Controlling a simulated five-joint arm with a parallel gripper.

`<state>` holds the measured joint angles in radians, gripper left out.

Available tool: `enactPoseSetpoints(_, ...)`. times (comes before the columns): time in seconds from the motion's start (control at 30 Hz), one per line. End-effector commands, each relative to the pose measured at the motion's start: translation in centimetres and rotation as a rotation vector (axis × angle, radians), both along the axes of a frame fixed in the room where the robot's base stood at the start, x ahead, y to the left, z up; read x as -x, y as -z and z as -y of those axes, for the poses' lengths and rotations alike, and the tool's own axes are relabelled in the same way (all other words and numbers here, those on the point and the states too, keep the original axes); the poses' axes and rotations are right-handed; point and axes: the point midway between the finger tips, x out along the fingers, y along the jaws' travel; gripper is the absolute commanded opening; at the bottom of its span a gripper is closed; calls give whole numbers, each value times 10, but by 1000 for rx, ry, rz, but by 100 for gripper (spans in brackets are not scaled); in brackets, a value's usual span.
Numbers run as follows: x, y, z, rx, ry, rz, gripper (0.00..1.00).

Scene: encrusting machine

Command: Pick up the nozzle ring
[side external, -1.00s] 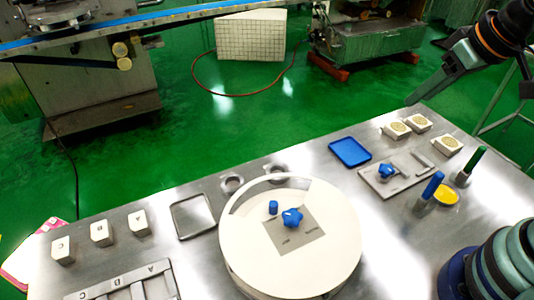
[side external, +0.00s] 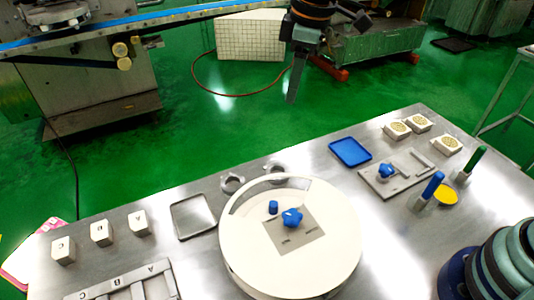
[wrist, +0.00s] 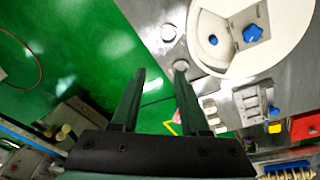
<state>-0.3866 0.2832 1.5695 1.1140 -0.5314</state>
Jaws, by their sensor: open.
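Two small grey metal rings lie on the steel table, just behind the large round white plate; I cannot tell which is the nozzle ring. The left ring (side external: 232,184) lies clear, and the right ring (side external: 273,172) sits close to the plate's raised rim. In the wrist view one ring (wrist: 168,33) lies near the plate and the other ring (wrist: 181,66) is beside the right fingertip in the picture. My gripper (side external: 292,98) hangs high, beyond the table's back edge over the green floor. Its fingers (wrist: 161,74) are apart, with nothing between them.
The white round plate (side external: 245,245) carries blue knobs. A shallow grey tray (side external: 193,216) lies left of the rings, with lettered white blocks (side external: 101,233) farther left. A blue tray (side external: 350,152), a knobbed plate (side external: 380,190) and upright blue and green handles stand to the right.

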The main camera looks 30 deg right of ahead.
Motion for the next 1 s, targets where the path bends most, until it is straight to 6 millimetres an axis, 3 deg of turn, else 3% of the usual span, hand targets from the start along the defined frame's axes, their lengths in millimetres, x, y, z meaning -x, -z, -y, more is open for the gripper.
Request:
enactPoseSetpoints(0.2,-16,50,-67,56,-251,-76,45)
enactPoseSetpoints(0.43,-16,96,-116,95,-445,-127,45)
enactPoseSetpoints(0.67,-13,117,-130,107,-507,-144,45)
enactPoseSetpoints(1.0,-13,169,-130,107,-505,-145,45)
